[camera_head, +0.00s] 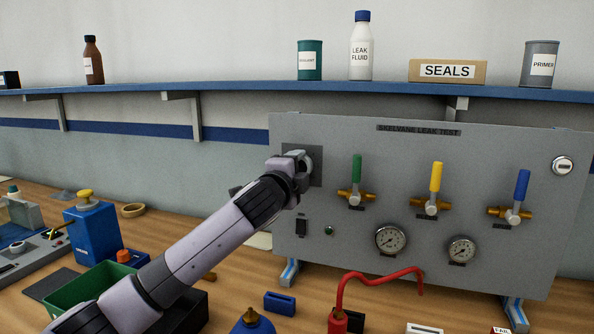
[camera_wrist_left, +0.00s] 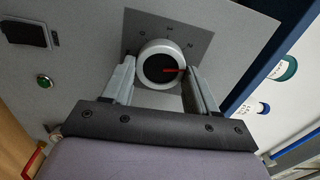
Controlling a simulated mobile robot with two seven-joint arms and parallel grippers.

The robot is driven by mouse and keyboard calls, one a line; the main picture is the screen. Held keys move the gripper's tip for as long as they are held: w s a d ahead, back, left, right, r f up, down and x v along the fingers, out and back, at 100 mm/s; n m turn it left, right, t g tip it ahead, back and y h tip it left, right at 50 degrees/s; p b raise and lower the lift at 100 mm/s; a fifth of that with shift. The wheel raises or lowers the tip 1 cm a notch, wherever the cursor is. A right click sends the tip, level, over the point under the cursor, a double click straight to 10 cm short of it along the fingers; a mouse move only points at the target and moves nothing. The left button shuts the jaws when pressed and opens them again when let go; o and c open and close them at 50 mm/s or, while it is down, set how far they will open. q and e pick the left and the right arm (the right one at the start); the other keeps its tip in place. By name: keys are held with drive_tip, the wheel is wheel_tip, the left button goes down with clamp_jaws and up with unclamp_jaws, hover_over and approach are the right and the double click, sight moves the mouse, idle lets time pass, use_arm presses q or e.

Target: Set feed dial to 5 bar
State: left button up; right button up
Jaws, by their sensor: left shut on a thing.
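The feed dial (camera_wrist_left: 160,66) is a round knob with a white rim, a dark face and a red pointer, on a grey square plate (camera_wrist_left: 196,44) of the leak test panel (camera_head: 330,230). In the left wrist view its pointer aims to the right; the scale marks are too small to read. My left gripper (camera_wrist_left: 160,82) is shut on the dial, one finger on each side. In the head view my left gripper (camera_head: 296,172) covers most of the dial (camera_head: 306,160). My right gripper is not in view.
The panel has green (camera_head: 357,168), yellow (camera_head: 436,177) and blue (camera_head: 521,185) valve handles, two gauges (camera_head: 391,239) (camera_head: 461,250), a black switch (camera_head: 301,227) and a green button (camera_head: 328,231). A red hose (camera_head: 375,278) curves in front. A shelf (camera_head: 230,88) runs above. A green bin (camera_head: 90,295) is at lower left.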

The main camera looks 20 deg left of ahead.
use_arm(q)
drive_tip(key=shift+a+f+m, duration=0.1)
drive_tip(key=shift+f+m, duration=0.1)
drive_tip(key=shift+m, duration=5)
drive_tip(key=shift+a+f+m, duration=0.1)
drive_tip(key=shift+f+m, duration=0.05)
drive_tip(key=shift+m, duration=5.05)
drive_tip(key=o, duration=0.9)
drive_tip(key=shift+o, duration=0.8)
drive_tip(key=shift+r, duration=0.1)
drive_tip(key=shift+s, duration=0.15)
drive_tip(key=s+b, duration=0.1)
drive_tip(key=s, duration=0.6)
